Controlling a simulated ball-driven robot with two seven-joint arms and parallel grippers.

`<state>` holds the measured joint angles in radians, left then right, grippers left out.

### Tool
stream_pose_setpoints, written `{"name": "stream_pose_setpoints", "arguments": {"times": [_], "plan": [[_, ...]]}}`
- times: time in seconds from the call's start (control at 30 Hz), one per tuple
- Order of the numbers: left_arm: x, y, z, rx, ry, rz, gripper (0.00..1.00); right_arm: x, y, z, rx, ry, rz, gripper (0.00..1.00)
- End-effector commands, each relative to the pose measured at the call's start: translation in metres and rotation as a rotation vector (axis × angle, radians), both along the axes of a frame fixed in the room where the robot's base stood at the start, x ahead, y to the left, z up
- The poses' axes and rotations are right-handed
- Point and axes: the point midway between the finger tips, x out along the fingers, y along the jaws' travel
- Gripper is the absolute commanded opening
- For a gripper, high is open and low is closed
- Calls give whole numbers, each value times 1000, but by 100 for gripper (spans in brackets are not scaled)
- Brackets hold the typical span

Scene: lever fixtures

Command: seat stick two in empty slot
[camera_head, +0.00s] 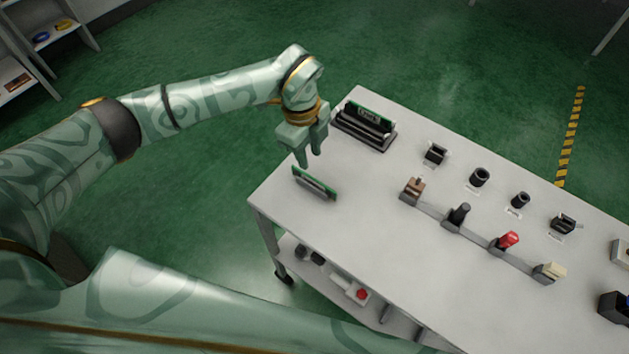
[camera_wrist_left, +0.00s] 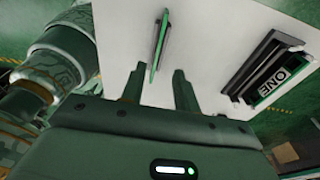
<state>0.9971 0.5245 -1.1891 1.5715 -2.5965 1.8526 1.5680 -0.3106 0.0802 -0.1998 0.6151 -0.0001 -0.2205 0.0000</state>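A thin green-edged stick (camera_head: 315,183) stands near the table's left corner; its label cannot be read. It also shows nearly edge-on in the left wrist view (camera_wrist_left: 160,42). The black slot holder (camera_head: 362,134) is at the table's back left. A stick labelled ONE (camera_wrist_left: 271,88) sits in its rear slot, and the front slot looks empty. My left gripper (camera_head: 310,159) is open and empty above the stick, its fingers pointing down. In the left wrist view the fingers (camera_wrist_left: 157,75) are spread, with the stick beyond and between them. My right gripper is out of view.
A row of levers runs right of the slot holder, including a brown one (camera_head: 414,187) and a red one (camera_head: 509,240). Black fixtures (camera_head: 480,177) line the back. The table top between stick and holder is clear. Items lie on a lower shelf (camera_head: 330,285).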

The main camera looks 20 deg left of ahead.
Motion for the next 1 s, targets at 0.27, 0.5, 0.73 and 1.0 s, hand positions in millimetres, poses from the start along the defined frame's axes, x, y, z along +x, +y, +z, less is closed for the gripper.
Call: {"name": "stream_pose_setpoints", "arguments": {"times": [0.27, 0.5, 0.73, 1.0], "plan": [[-2, -3, -25, -1, 0, 0, 31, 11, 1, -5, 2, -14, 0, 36], [-9, -10, -61, -1, 3, 2, 31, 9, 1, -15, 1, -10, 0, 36], [-8, -12, -70, -2, -2, 0, 31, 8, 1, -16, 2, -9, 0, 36], [-9, -12, -70, -1, -2, 0, 0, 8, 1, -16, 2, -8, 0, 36]]}}
